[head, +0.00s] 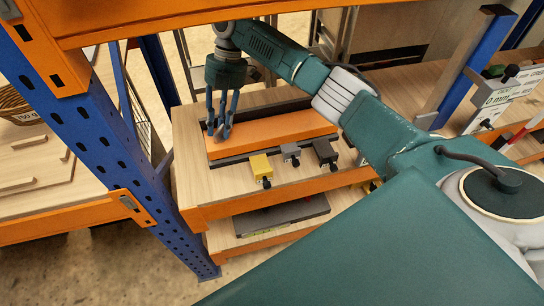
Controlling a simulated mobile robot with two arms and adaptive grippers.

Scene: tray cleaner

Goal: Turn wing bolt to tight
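My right gripper (221,130) points down over the left end of an orange block (285,132) on the wooden workbench. Its slim blue-grey fingers stand apart and I see nothing held between them. I cannot tell whether the fingertips touch the orange surface. In front of the block are a yellow block (260,166), a grey block (290,150) and a black block (324,150). Each has a small dark knob at its front, such as the one (267,183) below the yellow block. No wing bolt can be made out clearly. My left gripper is not in view.
A blue rack post (100,140) with orange beams stands left of the bench, and an orange beam (200,22) crosses above. A dark flat case (280,216) lies on the lower shelf. My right arm covers much of the right side.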

